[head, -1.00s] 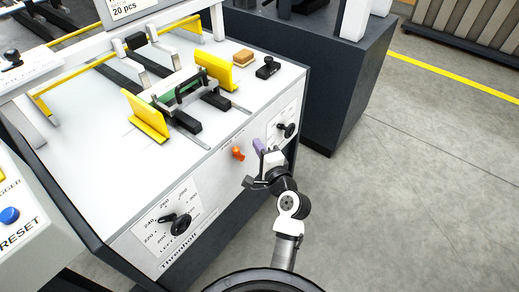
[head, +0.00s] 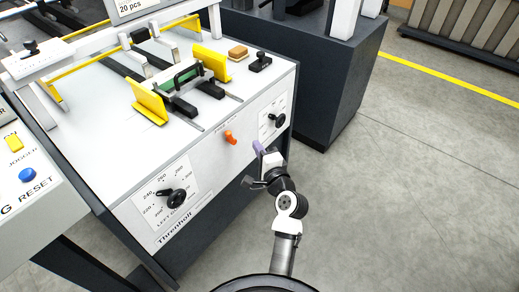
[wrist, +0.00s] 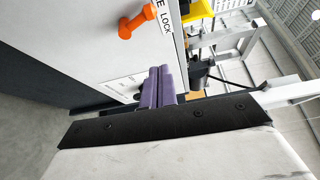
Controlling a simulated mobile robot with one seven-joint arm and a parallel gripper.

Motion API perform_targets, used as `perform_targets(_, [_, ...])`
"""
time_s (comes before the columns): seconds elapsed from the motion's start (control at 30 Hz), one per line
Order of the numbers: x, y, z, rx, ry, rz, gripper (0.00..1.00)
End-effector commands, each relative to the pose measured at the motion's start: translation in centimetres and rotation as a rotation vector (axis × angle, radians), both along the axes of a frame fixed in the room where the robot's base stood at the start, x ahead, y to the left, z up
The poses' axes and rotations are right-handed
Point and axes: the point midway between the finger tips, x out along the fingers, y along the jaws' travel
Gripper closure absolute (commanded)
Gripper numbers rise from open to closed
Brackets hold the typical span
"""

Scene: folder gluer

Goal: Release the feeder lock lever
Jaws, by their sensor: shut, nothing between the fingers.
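The feeder lock lever is a small orange handle (head: 230,137) on the front panel of the white machine, between the two black dials. It also shows in the wrist view (wrist: 132,24), beside a printed label ending in "LOCK". My gripper (head: 257,148) is in front of the panel, to the right of the lever and a little below it, apart from it. Its purple fingers (wrist: 158,88) are shut together and empty in the wrist view. The lever is in full view in the head view.
A left dial (head: 176,196) and a right dial (head: 277,120) stick out from the panel. Yellow guides (head: 151,102) and a brown block (head: 238,52) are on the machine top. A control box with a blue button (head: 27,174) stands at left. The floor at right is clear.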

Motion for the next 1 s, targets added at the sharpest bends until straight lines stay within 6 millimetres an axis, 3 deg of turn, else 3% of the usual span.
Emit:
perform_targets(0.8, [0.2,0.1,0.0,0.000,0.000,0.001,1.00])
perform_targets(0.9, [0.5,1.4,1.5,-0.036,-0.044,0.011,1.00])
perform_targets(1.0, [1.1,4.5,5.2,-0.128,-0.165,0.026,1.00])
